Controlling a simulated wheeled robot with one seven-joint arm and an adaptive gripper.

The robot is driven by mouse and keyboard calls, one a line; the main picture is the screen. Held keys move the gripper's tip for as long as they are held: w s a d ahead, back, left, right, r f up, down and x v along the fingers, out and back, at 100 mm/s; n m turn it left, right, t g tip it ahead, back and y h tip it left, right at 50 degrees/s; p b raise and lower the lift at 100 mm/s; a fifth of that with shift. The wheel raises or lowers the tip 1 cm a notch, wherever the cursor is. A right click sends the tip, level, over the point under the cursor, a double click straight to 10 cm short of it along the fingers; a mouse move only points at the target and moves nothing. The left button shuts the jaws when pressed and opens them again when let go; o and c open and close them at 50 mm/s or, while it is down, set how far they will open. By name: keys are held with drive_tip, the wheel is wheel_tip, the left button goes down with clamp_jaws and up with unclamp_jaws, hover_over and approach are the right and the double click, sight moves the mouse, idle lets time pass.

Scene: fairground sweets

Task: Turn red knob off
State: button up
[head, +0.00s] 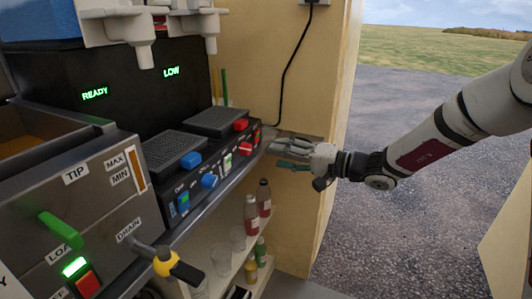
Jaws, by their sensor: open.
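A red knob (245,148) with a pale mark sits on the black front panel of the hot-plate unit, towards its right end. A second red piece (240,125) sits above it, by the corner of the right plate. My gripper (273,152) reaches in from the right, with its fingers pointing left towards the panel's right end. It is open and appears empty. It looks a little right of the red knob and apart from it, though the depth between them is hard to judge.
A blue knob (208,181) and a blue piece (190,160) sit left of the red ones. A steel machine (70,190) with a green handle (62,233) and a yellow-black tap (167,262) fills the left. Bottles (251,215) stand on shelves below. A cream wall (310,190) is behind my gripper.

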drive_tip(key=shift+v, duration=1.55)
